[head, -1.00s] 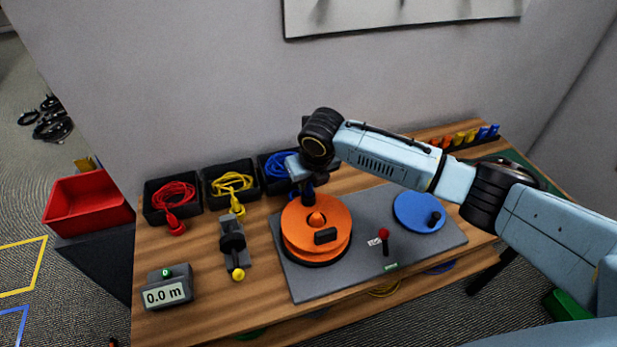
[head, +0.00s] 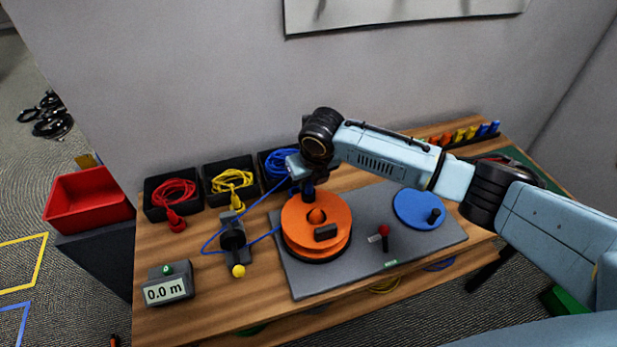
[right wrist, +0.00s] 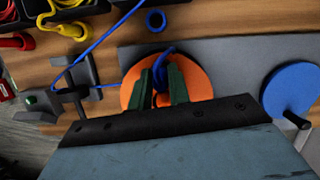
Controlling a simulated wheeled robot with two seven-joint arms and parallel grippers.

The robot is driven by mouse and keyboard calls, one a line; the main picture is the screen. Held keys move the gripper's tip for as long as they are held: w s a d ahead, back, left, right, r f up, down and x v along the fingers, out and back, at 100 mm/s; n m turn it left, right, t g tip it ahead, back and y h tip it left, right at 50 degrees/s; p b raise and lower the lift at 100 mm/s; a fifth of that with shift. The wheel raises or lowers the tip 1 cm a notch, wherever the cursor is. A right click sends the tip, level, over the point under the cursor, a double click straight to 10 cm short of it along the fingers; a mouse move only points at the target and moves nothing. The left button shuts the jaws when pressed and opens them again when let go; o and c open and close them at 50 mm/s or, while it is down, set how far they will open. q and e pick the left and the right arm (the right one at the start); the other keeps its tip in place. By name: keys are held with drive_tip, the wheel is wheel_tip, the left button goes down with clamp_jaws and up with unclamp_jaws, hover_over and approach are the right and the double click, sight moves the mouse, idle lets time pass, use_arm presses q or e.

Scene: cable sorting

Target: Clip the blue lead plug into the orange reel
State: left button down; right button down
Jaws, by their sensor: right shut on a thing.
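The orange reel (head: 316,219) stands on the grey base plate (head: 287,278). My right gripper (head: 307,184) is at the reel's back edge, with its green fingers over the reel in the right wrist view (right wrist: 164,84). It is shut on the blue lead plug (right wrist: 165,54), mostly hidden between the fingers. The blue lead (head: 212,243) loops from the blue lead's bin (head: 270,180) past the dark guide (head: 232,238) towards the reel. Whether the plug is seated in the reel cannot be told. My left gripper is not in view.
Bins with a red lead (head: 174,190) and a yellow lead (head: 231,180) stand at the back left. A display (head: 166,288) reads 0.0 m. A blue crank disc (head: 418,209) and red-knobbed lever (head: 384,231) are on the plate. A red bin (head: 88,205) stands left.

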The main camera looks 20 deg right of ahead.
drive_tip(key=c, duration=1.2)
unclamp_jaws()
drive_tip(key=shift+c, duration=0.2)
drive_tip(key=shift+r, duration=0.1)
